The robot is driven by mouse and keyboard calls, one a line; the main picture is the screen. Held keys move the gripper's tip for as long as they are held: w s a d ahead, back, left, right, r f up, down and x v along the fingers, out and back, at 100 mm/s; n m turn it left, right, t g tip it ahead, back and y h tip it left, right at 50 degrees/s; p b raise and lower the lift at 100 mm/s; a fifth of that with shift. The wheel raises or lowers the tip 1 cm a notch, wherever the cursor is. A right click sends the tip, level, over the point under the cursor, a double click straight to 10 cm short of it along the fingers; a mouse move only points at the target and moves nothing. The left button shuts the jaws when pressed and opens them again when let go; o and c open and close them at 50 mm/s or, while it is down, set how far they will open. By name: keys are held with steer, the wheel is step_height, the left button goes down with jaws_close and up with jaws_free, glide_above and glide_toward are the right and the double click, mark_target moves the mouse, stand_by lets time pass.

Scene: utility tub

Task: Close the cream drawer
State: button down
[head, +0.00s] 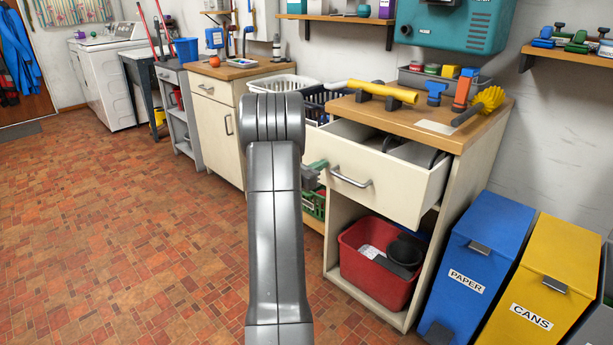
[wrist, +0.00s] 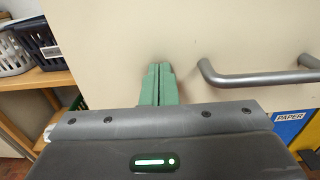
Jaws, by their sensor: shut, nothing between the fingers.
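The cream drawer (head: 395,180) is pulled out from the wooden-topped cabinet at the right of the head view, with some dark items inside it. Its grey bar handle (head: 351,178) is on the front face, and the handle also shows at the right of the wrist view (wrist: 255,77). My gripper (wrist: 158,72) has its green fingers together and empty. The fingertips are at the drawer front, left of the handle; I cannot tell whether they touch it. In the head view my gripper (head: 318,166) is partly hidden behind my arm.
A red tub (head: 375,280) stands on the open shelf below the drawer. Blue (head: 475,262) and yellow (head: 540,280) bins stand right of the cabinet. Tools, including a yellow brush (head: 482,104), lie on its top (head: 440,128). The tiled floor (head: 130,230) at left is clear.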

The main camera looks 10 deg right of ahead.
steer(key=b+x, duration=0.1)
steer(key=x, duration=1.3)
steer(key=shift+w+d, duration=0.1)
steer(key=shift+r, duration=0.25)
steer(key=shift+r, duration=0.1)
